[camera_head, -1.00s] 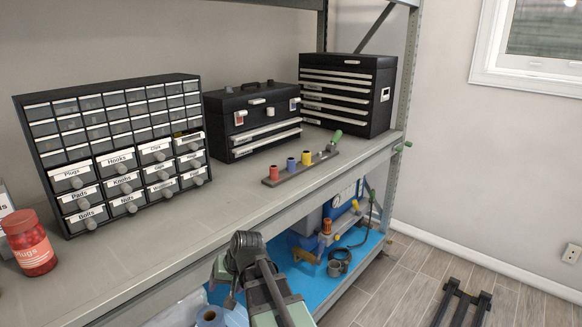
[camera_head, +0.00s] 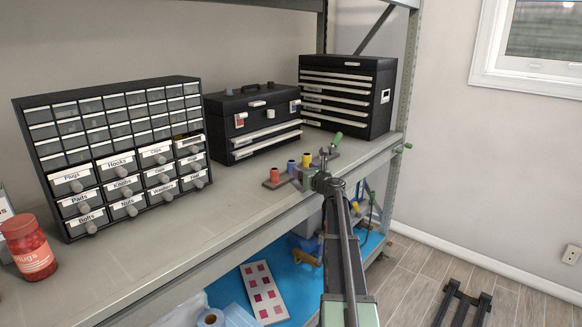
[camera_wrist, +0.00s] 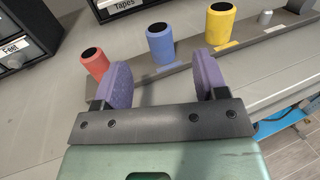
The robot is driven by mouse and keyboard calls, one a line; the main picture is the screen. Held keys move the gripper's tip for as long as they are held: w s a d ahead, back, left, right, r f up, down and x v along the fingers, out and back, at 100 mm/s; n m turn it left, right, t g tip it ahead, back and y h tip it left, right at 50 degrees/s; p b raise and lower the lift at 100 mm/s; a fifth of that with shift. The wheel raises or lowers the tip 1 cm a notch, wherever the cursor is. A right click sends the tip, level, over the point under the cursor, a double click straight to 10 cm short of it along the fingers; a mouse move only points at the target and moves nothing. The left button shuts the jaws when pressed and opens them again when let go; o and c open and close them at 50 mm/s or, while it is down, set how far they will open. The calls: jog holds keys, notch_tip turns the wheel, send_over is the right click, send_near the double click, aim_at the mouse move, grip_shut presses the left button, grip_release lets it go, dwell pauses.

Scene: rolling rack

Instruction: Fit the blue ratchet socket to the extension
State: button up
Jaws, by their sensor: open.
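The blue socket (camera_wrist: 160,43) stands upright on a dark strip holder (camera_wrist: 243,45) on the shelf, between the red socket (camera_wrist: 95,63) and the yellow socket (camera_wrist: 220,23). In the head view, the blue socket (camera_head: 291,166) is small beside my gripper (camera_head: 308,174). In the wrist view, my gripper (camera_wrist: 162,80) is open and empty. Its purple pads stand apart, with the blue socket beyond them, roughly between. A small silver stub (camera_wrist: 265,17) and dark piece lie at the holder's right end. The green handle (camera_head: 337,138) is there too; I cannot tell which part is the extension.
A black toolbox (camera_head: 250,120) and a drawer chest (camera_head: 345,95) stand behind the holder. A labelled drawer cabinet (camera_head: 120,160) and a red jar (camera_head: 28,247) stand to the left. The shelf's front left surface (camera_head: 170,235) is clear.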

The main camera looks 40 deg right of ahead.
aim_at(294, 164)
jog(key=w, duration=0.6)
jog(key=w+d, duration=0.1)
jog(key=w, duration=0.2)
jog(key=shift+f, duration=0.15)
jog(key=c, duration=1)
